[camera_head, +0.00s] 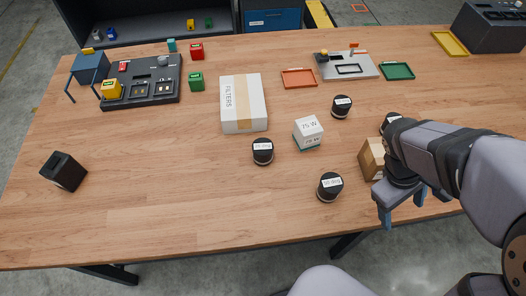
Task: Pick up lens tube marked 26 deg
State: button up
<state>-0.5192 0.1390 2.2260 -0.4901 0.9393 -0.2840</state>
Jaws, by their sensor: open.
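Several short black lens tubes with white top labels stand upright on the wooden table. One lens tube (262,152) is near the middle and another lens tube (330,187) is nearer the front edge. A third lens tube (342,106) is farther back, and a fourth lens tube (388,121) is partly hidden by my arm. The labels are too small to read surely, so I cannot tell which is marked 26 deg. My gripper (403,214) is open and empty at the right front, with its fingers pointing down, to the right of the front tube.
A white box marked 75 W (308,133) stands among the tubes. A cardboard box (372,160) is close beside my gripper. A FILTERS box (243,103), orange tray (299,79) and green tray (397,71) lie farther back. The left front of the table (165,205) is clear.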

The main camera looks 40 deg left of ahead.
jog(key=w+a+r+n+t+h, duration=0.2)
jog(key=w+a+n+t, duration=0.2)
jog(key=a+n, duration=0.55)
jog(key=n+t+y+b, duration=0.6)
jog(key=n+t+y, duration=0.1)
jog(key=n+t, duration=0.65)
send_over(257, 157)
jog(key=s, duration=0.5)
jog(key=shift+n+g, duration=0.3)
jog(key=shift+g, duration=0.05)
jog(key=f, duration=0.4)
jog(key=f+p, duration=0.1)
jog(key=f, duration=0.3)
jog(key=shift+w+f, duration=0.2)
jog(key=shift+f, duration=0.15)
jog(key=shift+w+a+p, duration=0.15)
jog(key=shift+w+p, duration=1.15)
jog(key=shift+w, duration=2.45)
